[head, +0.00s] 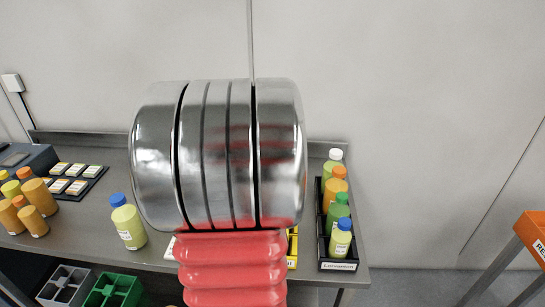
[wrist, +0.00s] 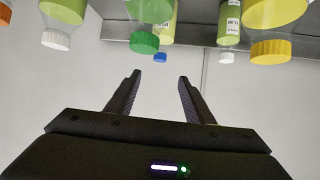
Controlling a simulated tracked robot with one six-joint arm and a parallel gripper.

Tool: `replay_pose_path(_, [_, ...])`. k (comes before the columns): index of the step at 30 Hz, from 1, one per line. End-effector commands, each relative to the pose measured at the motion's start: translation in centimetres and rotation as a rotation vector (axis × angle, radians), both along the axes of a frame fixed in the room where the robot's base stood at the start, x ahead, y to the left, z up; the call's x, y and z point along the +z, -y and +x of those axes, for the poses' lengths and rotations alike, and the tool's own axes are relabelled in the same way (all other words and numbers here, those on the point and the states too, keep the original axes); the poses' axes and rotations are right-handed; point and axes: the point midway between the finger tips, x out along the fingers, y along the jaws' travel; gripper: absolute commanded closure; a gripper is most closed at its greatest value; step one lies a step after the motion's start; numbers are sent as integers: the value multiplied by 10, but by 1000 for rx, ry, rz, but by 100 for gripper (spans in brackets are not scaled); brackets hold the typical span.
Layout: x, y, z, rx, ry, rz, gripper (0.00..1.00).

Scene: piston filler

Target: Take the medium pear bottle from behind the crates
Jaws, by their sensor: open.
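My gripper (wrist: 160,85) is open and empty in the wrist view, its two dark fingers apart. The wrist view looks upside down, with bottles along its top edge. A green-capped bottle (wrist: 150,10) is closest above the fingertips, apart from them, and a blue-capped bottle (wrist: 160,36) shows behind it. In the head view, a yellow-green bottle with a blue cap (head: 128,227) stands upright on the bench, left of my arm. Labels are too small to read, so I cannot tell which is the medium pear bottle. My arm hides the middle of the bench.
Grey (head: 64,285) and green (head: 112,292) crates sit low at left. A black rack (head: 338,265) of several bottles stands on the bench's right end. Yellow and orange bottles (head: 36,196) crowd the left. An orange bin (head: 533,232) is far right.

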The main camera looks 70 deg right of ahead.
Motion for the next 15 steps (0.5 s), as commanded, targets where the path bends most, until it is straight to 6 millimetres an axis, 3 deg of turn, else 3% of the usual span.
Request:
replay_pose_path(9, [-1, 0, 1, 2, 0, 1, 52])
replay_pose_path(15, [-7, 11, 2, 4, 0, 2, 52])
